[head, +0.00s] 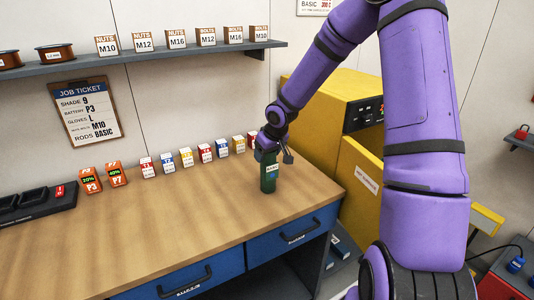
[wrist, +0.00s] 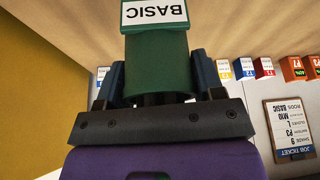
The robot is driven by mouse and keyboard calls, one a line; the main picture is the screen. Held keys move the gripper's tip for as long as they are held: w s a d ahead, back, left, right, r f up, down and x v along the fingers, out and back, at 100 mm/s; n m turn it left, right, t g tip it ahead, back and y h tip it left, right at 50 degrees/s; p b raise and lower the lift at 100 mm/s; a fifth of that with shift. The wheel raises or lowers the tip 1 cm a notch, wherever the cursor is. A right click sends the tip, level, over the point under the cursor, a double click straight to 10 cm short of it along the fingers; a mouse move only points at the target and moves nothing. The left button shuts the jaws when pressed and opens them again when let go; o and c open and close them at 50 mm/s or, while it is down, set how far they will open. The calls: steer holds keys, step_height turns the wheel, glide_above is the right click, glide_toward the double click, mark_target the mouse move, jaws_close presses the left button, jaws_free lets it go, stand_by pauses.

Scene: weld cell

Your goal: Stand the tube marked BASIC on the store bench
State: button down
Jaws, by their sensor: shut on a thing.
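A green tube with a white label (head: 269,182) is upright at the right end of the wooden bench (head: 180,220). In the wrist view the label on the tube (wrist: 155,60) reads BASIC, upside down in the picture. My gripper (head: 268,152) is shut on the tube from above, with one finger on each side of it. The gripper also shows in the wrist view (wrist: 157,85). The tube's lower end is at or just above the bench top; I cannot tell if it touches.
Several small coloured boxes (head: 186,157) stand in a row along the back of the bench. Two orange batteries (head: 90,180) and a dark charger (head: 35,203) are at left. A yellow cabinet (head: 335,100) stands right of the bench. The bench's middle and front are clear.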

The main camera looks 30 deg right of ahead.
steer(key=shift+c, duration=1.2)
jaws_free()
steer(key=shift+f, duration=0.1)
steer(key=a+v, duration=0.1)
steer(key=v, duration=1)
steer(key=s+a+r+h, duration=0.2)
steer(key=s+a+r, duration=0.1)
steer(key=s+r, duration=0.4)
steer(key=s+a+r+h, duration=0.1)
steer(key=s+a+r, duration=0.35)
steer(key=s, duration=0.55)
steer(key=s+r+m+y, duration=0.1)
steer(key=s+r, duration=0.1)
steer(key=s, duration=0.5)
steer(key=s+a+r+y, duration=0.1)
steer(key=s+r, duration=0.1)
steer(key=s, duration=0.6)
steer(key=shift+r+m+t, duration=0.35)
steer(key=shift+m+t, duration=0.05)
